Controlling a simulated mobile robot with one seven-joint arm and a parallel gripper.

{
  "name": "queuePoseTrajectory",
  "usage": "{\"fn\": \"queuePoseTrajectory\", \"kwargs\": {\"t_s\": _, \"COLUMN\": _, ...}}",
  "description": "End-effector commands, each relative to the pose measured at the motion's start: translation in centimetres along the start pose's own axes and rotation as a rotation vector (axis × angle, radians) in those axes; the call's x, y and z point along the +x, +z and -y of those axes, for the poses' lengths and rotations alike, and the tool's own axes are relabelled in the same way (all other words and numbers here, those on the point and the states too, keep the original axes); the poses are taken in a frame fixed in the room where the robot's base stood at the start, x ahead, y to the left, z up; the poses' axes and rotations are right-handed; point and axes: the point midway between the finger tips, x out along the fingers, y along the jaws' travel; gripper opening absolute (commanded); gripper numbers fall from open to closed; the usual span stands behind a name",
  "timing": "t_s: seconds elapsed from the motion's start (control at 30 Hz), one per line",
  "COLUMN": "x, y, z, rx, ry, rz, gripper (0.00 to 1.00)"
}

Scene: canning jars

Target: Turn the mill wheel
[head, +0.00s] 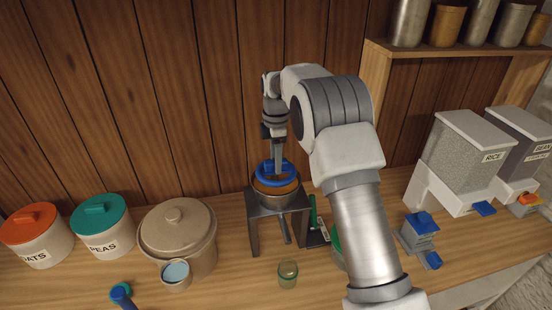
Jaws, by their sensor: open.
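Something orange shows inside the ring. My gripper (278,168) points straight down at the wheel, with its tips at or just above the wheel's far side. It is open. I cannot tell whether the fingers touch the wheel, and the fingertips are partly lost against the blue.
A small glass jar (288,274) stands in front of the mill. A beige lidded crock (178,236) stands to its left, beside the peas canister (102,228) and oats canister (35,236). The rice dispenser (465,160) is at right. My arm hides part of the counter.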

Motion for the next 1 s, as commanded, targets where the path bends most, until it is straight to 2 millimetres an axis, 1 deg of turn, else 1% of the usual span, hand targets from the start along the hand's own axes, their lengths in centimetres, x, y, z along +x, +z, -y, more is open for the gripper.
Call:
{"fn": "queuePoseTrajectory", "kwargs": {"t_s": 0.1, "x": 0.0, "y": 0.0, "z": 0.0, "rx": 0.0, "ry": 0.0, "rz": 0.0, "gripper": 0.62}}
{"fn": "queuePoseTrajectory", "kwargs": {"t_s": 0.27, "x": -0.02, "y": 0.0, "z": 0.0, "rx": 0.0, "ry": 0.0, "rz": 0.0, "gripper": 0.34}}
{"fn": "queuePoseTrajectory", "kwargs": {"t_s": 0.4, "x": -0.04, "y": 0.01, "z": 0.0, "rx": 0.0, "ry": 0.0, "rz": 0.0, "gripper": 0.09}}
{"fn": "queuePoseTrajectory", "kwargs": {"t_s": 0.43, "x": -0.04, "y": 0.0, "z": 0.0, "rx": 0.0, "ry": -0.001, "rz": 0.0, "gripper": 0.03}}
{"fn": "queuePoseTrajectory", "kwargs": {"t_s": 0.47, "x": -0.04, "y": 0.0, "z": 0.0, "rx": 0.0, "ry": 0.0, "rz": 0.0, "gripper": 0.0}}
{"fn": "queuePoseTrajectory", "kwargs": {"t_s": 0.77, "x": -0.06, "y": 0.01, "z": 0.01, "rx": 0.009, "ry": -0.001, "rz": 0.0, "gripper": 0.0}}
{"fn": "queuePoseTrajectory", "kwargs": {"t_s": 1.0, "x": -0.08, "y": 0.02, "z": -0.01, "rx": 0.094, "ry": 0.0, "rz": 0.0, "gripper": 0.0}}
